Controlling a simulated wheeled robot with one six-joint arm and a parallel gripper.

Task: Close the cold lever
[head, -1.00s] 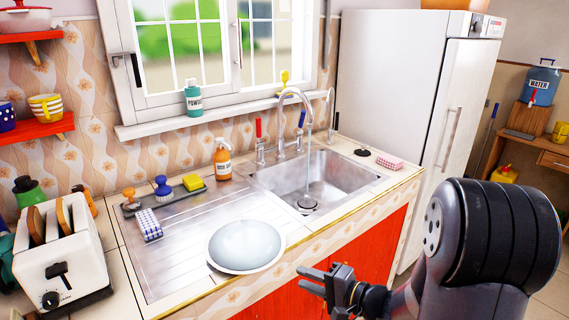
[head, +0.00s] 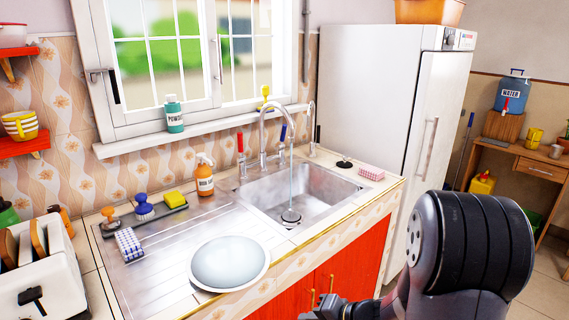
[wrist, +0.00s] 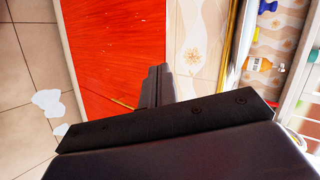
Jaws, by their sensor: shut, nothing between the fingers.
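The tap (head: 265,130) stands behind the sink with a thin stream of water falling from its spout. A blue lever (head: 284,131) stands upright to the right of the tap, partly behind its curved spout. A red lever (head: 240,143) stands upright to its left. My gripper (head: 308,315) is low at the bottom edge of the head view, in front of the red cabinet and well below and apart from the levers. In the wrist view its fingers (wrist: 157,85) are together and empty, against the red cabinet front. The levers cannot be made out in the wrist view.
The sink (head: 305,195) and a plate (head: 228,264) on the drainboard lie between my gripper and the levers. An orange soap bottle (head: 205,178) stands left of the red lever. A tall white fridge (head: 370,100) stands to the right. A pink sponge (head: 371,173) lies at the counter's right end.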

